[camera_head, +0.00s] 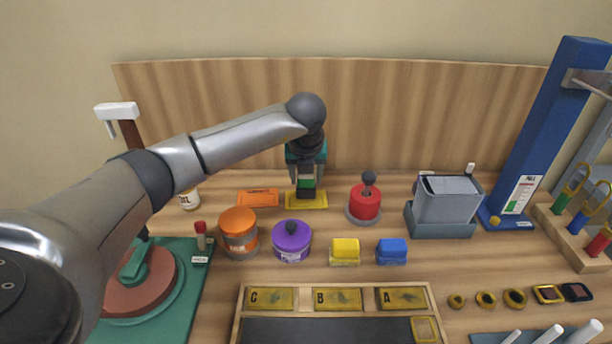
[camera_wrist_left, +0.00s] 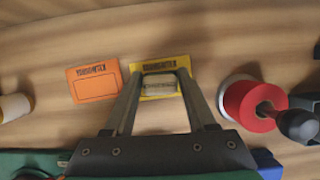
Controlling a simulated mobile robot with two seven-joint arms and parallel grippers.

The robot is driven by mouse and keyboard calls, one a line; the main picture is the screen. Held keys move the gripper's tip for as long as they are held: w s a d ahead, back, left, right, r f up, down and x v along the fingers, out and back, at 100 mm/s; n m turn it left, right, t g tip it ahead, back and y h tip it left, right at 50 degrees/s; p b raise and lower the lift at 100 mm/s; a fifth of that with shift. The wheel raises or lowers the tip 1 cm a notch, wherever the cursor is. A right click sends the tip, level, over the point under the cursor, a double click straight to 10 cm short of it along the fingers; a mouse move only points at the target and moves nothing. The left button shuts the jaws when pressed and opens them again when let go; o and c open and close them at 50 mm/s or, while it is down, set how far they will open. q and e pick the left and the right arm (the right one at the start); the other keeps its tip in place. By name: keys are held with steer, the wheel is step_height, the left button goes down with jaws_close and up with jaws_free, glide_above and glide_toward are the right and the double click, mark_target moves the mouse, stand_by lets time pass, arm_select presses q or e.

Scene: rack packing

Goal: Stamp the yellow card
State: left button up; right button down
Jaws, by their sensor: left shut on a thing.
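The yellow card (camera_head: 320,202) lies flat on the table near the back, with dark print along its top edge in the left wrist view (camera_wrist_left: 181,63). In the left wrist view the stamp (camera_wrist_left: 159,87) is a pale block between the fingertips, over the card's middle, and hides that part. I cannot tell whether the stamp touches the card. My right gripper is not in view.
An orange card (camera_head: 258,197) lies just left of the yellow one. A red pot with a dark knob (camera_head: 366,203) stands to the right. Orange (camera_head: 239,230) and purple (camera_head: 292,241) tubs stand in front, with yellow (camera_head: 345,252) and blue (camera_head: 391,252) blocks beside them.

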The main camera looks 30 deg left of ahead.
arm_select(q)
steer(key=shift+f, duration=0.15)
steer(key=shift+f+b, duration=0.45)
stand_by(0.6)
stand_by(0.5)
steer(key=shift+r+p, duration=2.55)
steer(key=shift+r, duration=1.05)
